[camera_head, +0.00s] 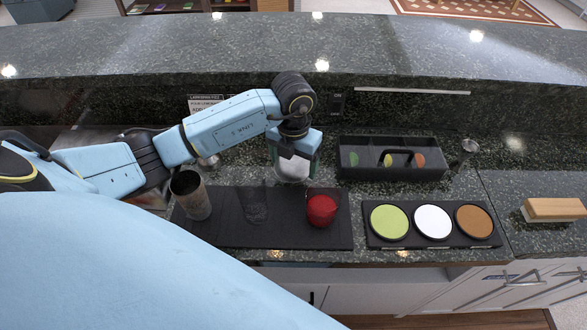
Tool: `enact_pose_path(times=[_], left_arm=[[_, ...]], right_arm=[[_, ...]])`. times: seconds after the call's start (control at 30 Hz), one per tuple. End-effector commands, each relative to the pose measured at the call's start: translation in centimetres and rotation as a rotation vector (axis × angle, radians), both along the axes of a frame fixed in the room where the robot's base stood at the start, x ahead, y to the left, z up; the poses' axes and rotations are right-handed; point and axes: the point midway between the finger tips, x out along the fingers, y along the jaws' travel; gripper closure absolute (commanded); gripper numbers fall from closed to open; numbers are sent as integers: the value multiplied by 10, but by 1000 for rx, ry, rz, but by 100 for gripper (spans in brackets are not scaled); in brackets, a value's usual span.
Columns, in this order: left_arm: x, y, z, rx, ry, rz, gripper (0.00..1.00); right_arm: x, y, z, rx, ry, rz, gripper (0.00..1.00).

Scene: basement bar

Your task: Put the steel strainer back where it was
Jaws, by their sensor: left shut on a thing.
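My left gripper (293,154) reaches in from the left and points down behind the black mat (287,232). It is shut on a pale rounded thing (292,169), partly hidden by the gripper. I cannot make out for sure whether this is the steel strainer. A small steel thing (208,162) shows partly from behind my left arm; its shape is unclear. A metal tumbler (192,196) stands at the mat's left end. A clear glass (255,205) stands on the mat, and a red-filled glass (321,210) stands near its right end. My right gripper is not in view.
A black compartment box (392,172) stands at the back, with a steel jigger (466,152) to its right. A black tray (390,241) with green, white and orange discs lies in front. The raised bar ledge (400,60) runs behind.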

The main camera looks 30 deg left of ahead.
Motion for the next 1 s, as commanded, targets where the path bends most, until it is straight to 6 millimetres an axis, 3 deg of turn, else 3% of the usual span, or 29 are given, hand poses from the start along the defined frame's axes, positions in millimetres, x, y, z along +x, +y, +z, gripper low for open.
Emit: enact_pose_path(times=[0.23,0.6,0.63,0.73,1.0], left_arm=[[-1,0,-32,0,2,1,45],[0,0,-38,1,0,-1,45],[0,0,-37,1,1,-1,16],[0,0,-37,1,1,-1,2],[0,0,-35,1,1,0,0]], right_arm=[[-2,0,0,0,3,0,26],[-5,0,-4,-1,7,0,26],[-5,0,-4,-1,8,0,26],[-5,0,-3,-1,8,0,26],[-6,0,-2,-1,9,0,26]])
